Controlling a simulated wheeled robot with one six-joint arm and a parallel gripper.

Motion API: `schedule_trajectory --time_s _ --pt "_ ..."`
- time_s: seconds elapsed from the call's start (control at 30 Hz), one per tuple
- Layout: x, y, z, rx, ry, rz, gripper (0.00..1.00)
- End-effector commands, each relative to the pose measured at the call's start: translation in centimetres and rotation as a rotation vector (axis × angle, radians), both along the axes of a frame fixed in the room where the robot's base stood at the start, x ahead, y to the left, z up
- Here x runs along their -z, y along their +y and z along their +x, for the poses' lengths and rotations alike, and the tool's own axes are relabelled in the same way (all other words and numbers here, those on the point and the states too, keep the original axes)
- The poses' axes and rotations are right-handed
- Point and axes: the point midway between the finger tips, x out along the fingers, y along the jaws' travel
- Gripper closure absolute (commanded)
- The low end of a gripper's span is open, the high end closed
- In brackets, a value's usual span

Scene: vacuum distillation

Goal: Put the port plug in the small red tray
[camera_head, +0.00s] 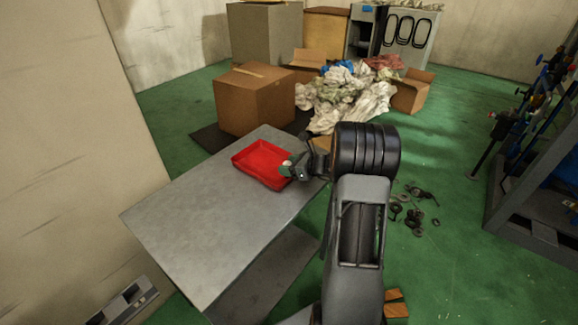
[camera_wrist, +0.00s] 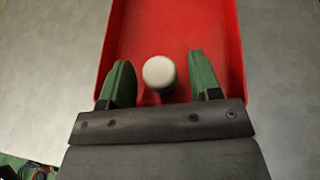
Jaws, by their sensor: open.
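The small red tray (camera_head: 262,160) sits on the grey table near its far right edge. My gripper (camera_head: 288,169) is over the tray's right side. In the wrist view the port plug (camera_wrist: 158,72) shows a pale round top and a darker body. It is between the two green fingers of my gripper (camera_wrist: 159,62), with a gap on each side, so the fingers are open around it. The red tray (camera_wrist: 215,22) lies under and beyond it in that view. I cannot tell whether the plug's base touches the tray floor.
The grey table (camera_head: 200,210) is bare left of the tray. A cardboard box (camera_head: 254,98) stands on the floor behind it, beside a heap of crumpled cloths (camera_head: 345,95). Small dark parts (camera_head: 412,205) lie on the green floor to the right, near a dark rack (camera_head: 540,190).

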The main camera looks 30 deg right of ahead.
Motion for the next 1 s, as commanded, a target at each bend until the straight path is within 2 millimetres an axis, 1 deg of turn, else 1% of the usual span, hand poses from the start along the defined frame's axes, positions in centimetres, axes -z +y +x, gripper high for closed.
schedule_trajectory --time_s 0.17,0.3,0.5,0.6,0.73,0.8,0.87,0.97,1.0 --pt "-1.2 -1.4 -1.9 0.005 -0.001 -0.002 0.43" --pt "-2.3 -2.8 -4.1 0.004 -0.002 -0.002 0.43" --pt "-3.6 -4.5 -7.0 0.004 -0.001 -0.001 0.43" --pt "-4.1 -5.1 -8.0 0.003 -0.001 -0.001 0.43" --pt "-4.5 -5.5 -8.9 -0.002 -0.001 -0.003 0.43" --pt "-4.8 -4.8 -9.2 -0.035 0.0 -0.03 0.43" --pt "-5.2 -3.3 -9.5 -0.1 0.002 -0.084 0.43" --pt "-5.9 1.3 -10.5 -0.298 0.001 -0.252 0.43" --pt "-6.1 3.5 -11.2 -0.406 -0.006 -0.344 0.43"
